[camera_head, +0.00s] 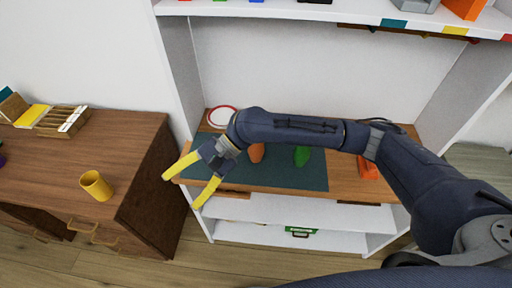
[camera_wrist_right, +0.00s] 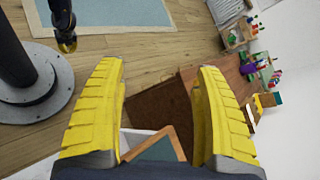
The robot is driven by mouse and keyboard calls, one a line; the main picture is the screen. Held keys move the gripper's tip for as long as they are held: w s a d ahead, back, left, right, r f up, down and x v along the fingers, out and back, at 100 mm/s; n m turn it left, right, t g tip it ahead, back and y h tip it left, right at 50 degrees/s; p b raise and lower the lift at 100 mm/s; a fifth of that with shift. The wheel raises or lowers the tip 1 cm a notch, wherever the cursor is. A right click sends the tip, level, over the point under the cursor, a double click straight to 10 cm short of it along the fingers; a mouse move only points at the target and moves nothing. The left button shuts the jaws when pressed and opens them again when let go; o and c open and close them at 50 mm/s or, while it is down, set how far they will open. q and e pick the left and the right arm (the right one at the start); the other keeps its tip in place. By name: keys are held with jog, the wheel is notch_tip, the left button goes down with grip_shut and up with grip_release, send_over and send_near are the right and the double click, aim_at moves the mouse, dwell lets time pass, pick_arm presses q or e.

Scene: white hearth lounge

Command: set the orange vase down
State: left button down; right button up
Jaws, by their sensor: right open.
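My right gripper (camera_head: 183,190) is open and empty. It hangs in front of the shelf's left end, to the left of the teal mat. In the right wrist view its two yellow fingers (camera_wrist_right: 158,80) are wide apart with nothing between them. An orange object (camera_head: 257,153), probably the orange vase, stands on the teal mat (camera_head: 290,178), partly hidden behind my right arm and apart from the gripper. My left gripper (camera_wrist_right: 66,38) seems to show small at the upper left of the wrist view; its jaws are unclear.
A green object (camera_head: 302,156) stands on the mat, right of the orange one. Another orange item (camera_head: 368,168) lies farther right on the wooden shelf. A red-rimmed white plate (camera_head: 222,117) is at the back left.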

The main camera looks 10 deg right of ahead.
aim_at(256, 146)
notch_tip(256, 146, up, 7)
jog(key=s+a+m+t+y, duration=0.1)
jog(key=a+m+t+y, duration=0.2)
jog(key=m+t+y, duration=0.5)
jog(key=w+d+m+t+h, duration=0.3)
jog(key=d+m+t+h, duration=0.1)
jog(key=d+m+t, duration=0.7)
jog(key=s+d+f+m+t+h, duration=0.1)
jog(key=d+f+m+t+h, duration=0.1)
jog(key=d+f+m+h, duration=0.45)
jog(key=s+d+f+m+t+h, duration=0.1)
jog(key=d+f+m+h, duration=0.25)
jog(key=d+h, duration=0.55)
jog(key=w+f, duration=0.1)
jog(key=w, duration=1.6)
jog(key=shift+a, duration=0.25)
jog(key=shift+f, duration=0.1)
